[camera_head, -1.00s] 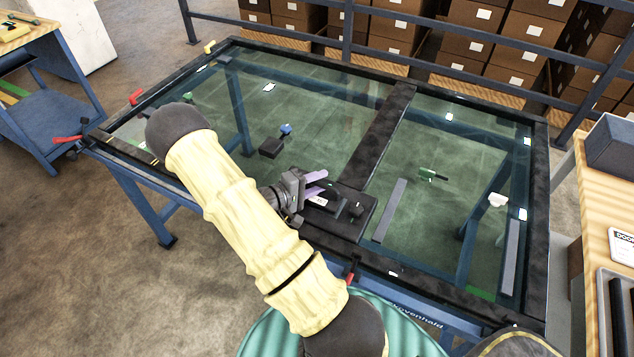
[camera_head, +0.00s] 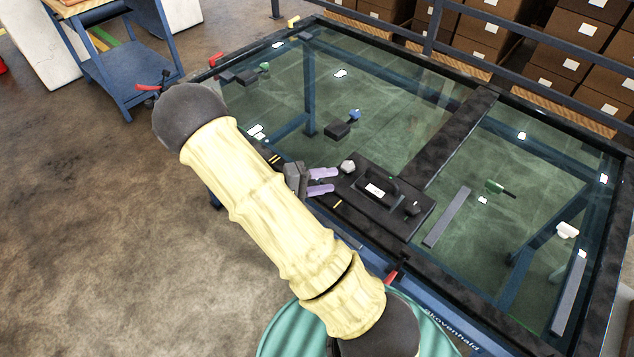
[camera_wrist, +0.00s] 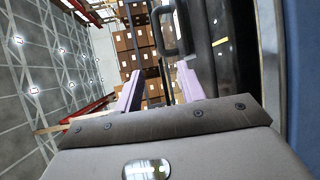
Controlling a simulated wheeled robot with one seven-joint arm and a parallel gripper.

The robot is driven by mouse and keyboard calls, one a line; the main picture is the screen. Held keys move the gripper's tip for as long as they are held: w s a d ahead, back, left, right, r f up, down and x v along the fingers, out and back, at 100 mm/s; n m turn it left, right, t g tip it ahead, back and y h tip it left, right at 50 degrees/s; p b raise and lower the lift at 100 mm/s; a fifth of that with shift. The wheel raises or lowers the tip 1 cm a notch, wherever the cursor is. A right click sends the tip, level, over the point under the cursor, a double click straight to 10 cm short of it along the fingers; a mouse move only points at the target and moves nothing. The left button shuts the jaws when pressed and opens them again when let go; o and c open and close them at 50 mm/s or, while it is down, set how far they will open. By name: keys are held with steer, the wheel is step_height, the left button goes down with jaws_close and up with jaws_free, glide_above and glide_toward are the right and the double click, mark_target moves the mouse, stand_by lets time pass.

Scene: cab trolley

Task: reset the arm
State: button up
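My gripper (camera_head: 322,181) has two lilac fingers that stand apart with nothing between them. It is beside the left end of a black plate with a raised handle (camera_head: 380,188) on the near frame bar of the glazed trolley. In the wrist view my gripper (camera_wrist: 160,85) also shows its fingers spread, with a dark handle (camera_wrist: 172,35) beyond them. Whether a finger touches the plate I cannot tell. My arm in its pale yellow cover reaches across the left front of the trolley.
A blue cart (camera_head: 115,70) stands at the left. Shelved boxes line the back. The floor at left is open.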

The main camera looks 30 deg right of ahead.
steer(key=shift+v, duration=1.1)
steer(key=s+a+r+g+y+p, duration=0.1)
steer(key=s+a+r+y+p, duration=0.4)
steer(key=s+y, duration=0.45)
steer(key=a+r+t+y+p, duration=0.3)
steer(key=r+t+y, duration=0.2)
steer(key=r, duration=0.7)
steer(key=shift+w+a+t+y, duration=0.15)
steer(key=shift+a+t+y, duration=0.15)
steer(key=shift+y, duration=0.35)
